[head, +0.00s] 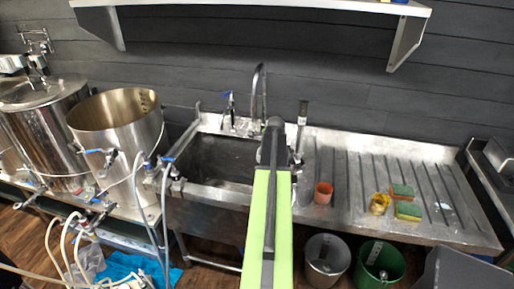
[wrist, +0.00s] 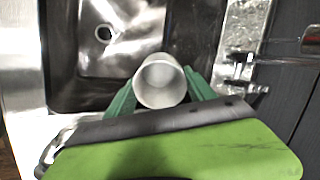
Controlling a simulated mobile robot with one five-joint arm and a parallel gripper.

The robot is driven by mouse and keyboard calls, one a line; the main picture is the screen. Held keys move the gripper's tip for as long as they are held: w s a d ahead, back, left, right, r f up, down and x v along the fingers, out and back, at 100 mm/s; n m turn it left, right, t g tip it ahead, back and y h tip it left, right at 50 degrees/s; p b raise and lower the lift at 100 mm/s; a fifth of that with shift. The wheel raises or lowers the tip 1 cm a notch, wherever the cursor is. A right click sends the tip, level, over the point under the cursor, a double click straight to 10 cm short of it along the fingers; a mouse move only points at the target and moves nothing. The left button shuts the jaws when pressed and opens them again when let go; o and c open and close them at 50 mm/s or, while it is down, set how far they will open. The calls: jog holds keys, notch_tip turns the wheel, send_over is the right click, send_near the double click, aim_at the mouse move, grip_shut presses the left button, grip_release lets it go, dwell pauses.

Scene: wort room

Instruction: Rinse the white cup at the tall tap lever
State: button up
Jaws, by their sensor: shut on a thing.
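The white cup (wrist: 160,82) sits between the green fingers of my gripper (wrist: 160,79) in the wrist view, its open mouth facing the camera. My gripper is shut on it, over the sink (wrist: 72,90) near the tap side. In the head view my gripper (head: 272,128) is at the right part of the sink (head: 215,162), and my arm hides the cup. A curved tap spout (head: 258,85) rises behind the sink. I cannot tell which is the task's lever.
An orange cup (head: 323,193), a yellow jar (head: 379,204) and sponges (head: 402,190) stand on the ridged drainboard (head: 345,165). Steel kettles (head: 118,125) with hoses are at left. Grey and green buckets (head: 380,265) stand below. A shelf (head: 260,5) hangs above.

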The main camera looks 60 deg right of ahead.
dwell(0.3)
jog(key=s+a+r+p, duration=0.1)
jog(key=s+r+p, duration=0.1)
jog(key=s+a+r+p, duration=0.1)
jog(key=a+r+p, duration=0.1)
jog(key=shift+s+a, duration=0.2)
jog(key=shift+s, duration=0.2)
jog(key=shift+r, duration=0.1)
dwell(0.4)
